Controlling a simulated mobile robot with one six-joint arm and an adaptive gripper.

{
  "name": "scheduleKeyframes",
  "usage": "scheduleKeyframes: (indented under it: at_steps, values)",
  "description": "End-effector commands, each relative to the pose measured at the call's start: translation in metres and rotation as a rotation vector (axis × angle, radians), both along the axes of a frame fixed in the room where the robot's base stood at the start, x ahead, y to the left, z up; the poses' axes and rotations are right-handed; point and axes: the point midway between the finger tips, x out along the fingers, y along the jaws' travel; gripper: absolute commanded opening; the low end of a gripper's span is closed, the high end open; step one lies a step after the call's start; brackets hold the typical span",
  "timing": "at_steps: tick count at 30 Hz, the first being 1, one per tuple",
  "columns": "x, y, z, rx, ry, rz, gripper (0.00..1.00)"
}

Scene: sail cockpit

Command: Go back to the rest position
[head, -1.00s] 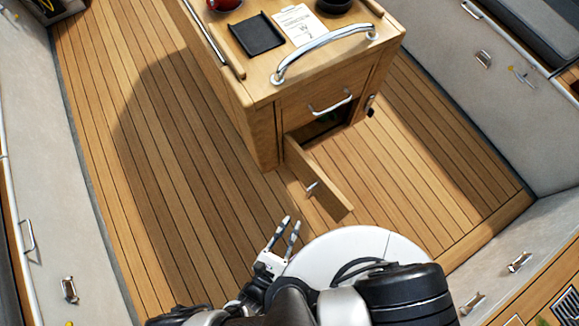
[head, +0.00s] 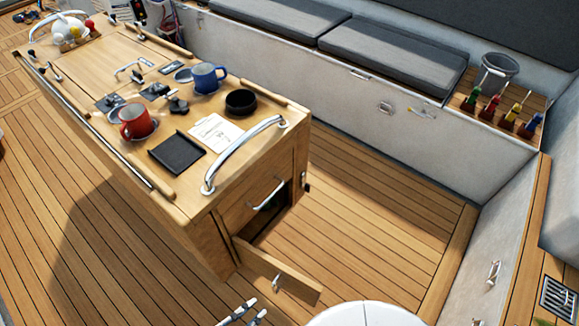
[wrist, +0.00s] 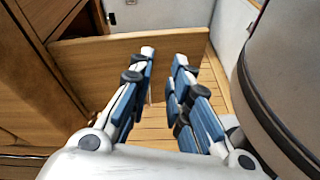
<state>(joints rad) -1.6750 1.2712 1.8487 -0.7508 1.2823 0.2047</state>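My gripper (head: 243,313) shows only by its fingertips at the bottom edge of the head view, low in front of the open cabinet door. In the wrist view my gripper (wrist: 162,68) has its two fingers apart with nothing between them. The wooden cabinet door (head: 275,275) stands swung open at the end of the cockpit table (head: 200,225). The door also shows in the wrist view (wrist: 100,62), just beyond the fingertips; I cannot tell whether they touch it. Most of my arm is out of the head view.
On the table stand a red mug (head: 138,122), a blue mug (head: 208,77), a black bowl (head: 240,102), a black tray (head: 177,155) and a paper card (head: 216,133). Benches with grey cushions (head: 395,62) line the far side. The plank floor (head: 385,220) right of the table is clear.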

Motion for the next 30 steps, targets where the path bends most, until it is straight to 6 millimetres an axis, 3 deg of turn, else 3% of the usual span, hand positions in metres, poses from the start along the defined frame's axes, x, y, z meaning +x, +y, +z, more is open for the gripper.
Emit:
scheduleKeyframes:
  at_steps: [1, 8, 15, 22, 30]
  values:
    - [0.011, 0.002, 0.021, 0.062, 0.019, -0.099, 0.18]
    - [0.054, -0.014, 0.099, 0.325, 0.074, -0.486, 0.18]
    - [0.092, -0.056, 0.176, 0.634, 0.072, -0.852, 0.18]
    - [0.108, -0.112, 0.241, 0.960, 0.002, -1.153, 0.18]
    - [0.102, -0.178, 0.301, 1.369, -0.185, -1.416, 0.18]
